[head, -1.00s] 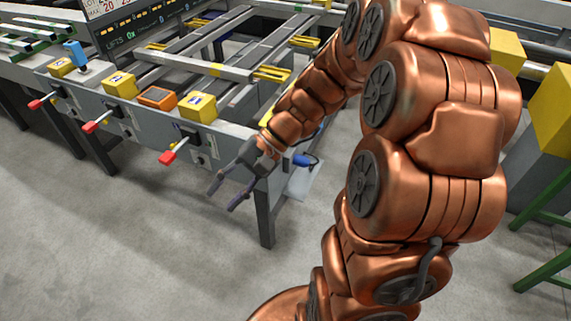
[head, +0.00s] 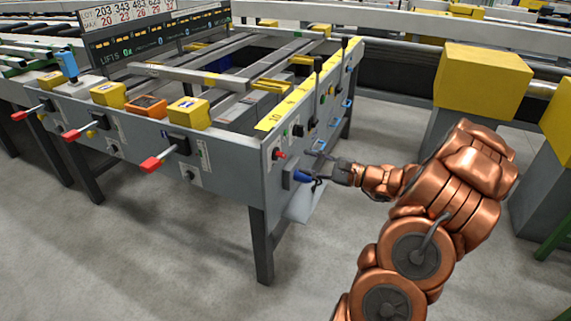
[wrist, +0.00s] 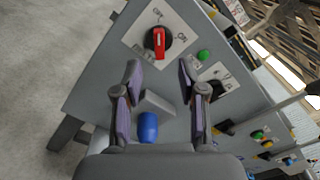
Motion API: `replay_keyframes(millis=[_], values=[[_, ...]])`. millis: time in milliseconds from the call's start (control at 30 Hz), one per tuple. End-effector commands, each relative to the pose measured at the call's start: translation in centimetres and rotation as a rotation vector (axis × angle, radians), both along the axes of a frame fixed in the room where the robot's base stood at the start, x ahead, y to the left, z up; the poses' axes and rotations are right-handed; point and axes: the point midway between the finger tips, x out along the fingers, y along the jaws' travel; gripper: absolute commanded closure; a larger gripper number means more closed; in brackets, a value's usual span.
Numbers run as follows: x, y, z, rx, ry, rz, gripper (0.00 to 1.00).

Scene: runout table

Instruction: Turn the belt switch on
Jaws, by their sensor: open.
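A rotary switch with a red handle (wrist: 159,43) on a black dial sits on a white plate marked OFF and ON in the wrist view. Its handle lines up with the OFF mark; ON is off to the right. In the head view the red switch (head: 279,155) is small, on the table's end panel near the corner. My gripper (wrist: 159,72) is open and empty, its fingertips just short of the switch in the picture, one to each side. In the head view my gripper (head: 314,167) faces the end panel from the right; touching cannot be told.
A blue cylindrical part (wrist: 148,127) projects from the panel between my fingers in the wrist view. A green button (wrist: 203,55) is beside the switch. Black levers (head: 317,75) stand along the end panel. Red-tipped levers (head: 152,164) project from the front. Yellow-topped blocks (head: 480,80) stand right.

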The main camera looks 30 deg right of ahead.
Motion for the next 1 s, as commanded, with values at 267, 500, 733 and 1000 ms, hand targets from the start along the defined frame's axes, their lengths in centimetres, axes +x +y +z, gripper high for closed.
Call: replay_keyframes(millis=[267,500,733,1000], values=[[3.1,2.1,-0.1,-0.001,0.001,0.006,0.59],[5.6,3.5,-0.1,-0.001,0.002,0.004,0.59],[6.4,3.9,0.0,-0.001,0.001,0.003,0.59],[6.3,3.9,0.0,-0.001,0.001,0.003,0.67]])
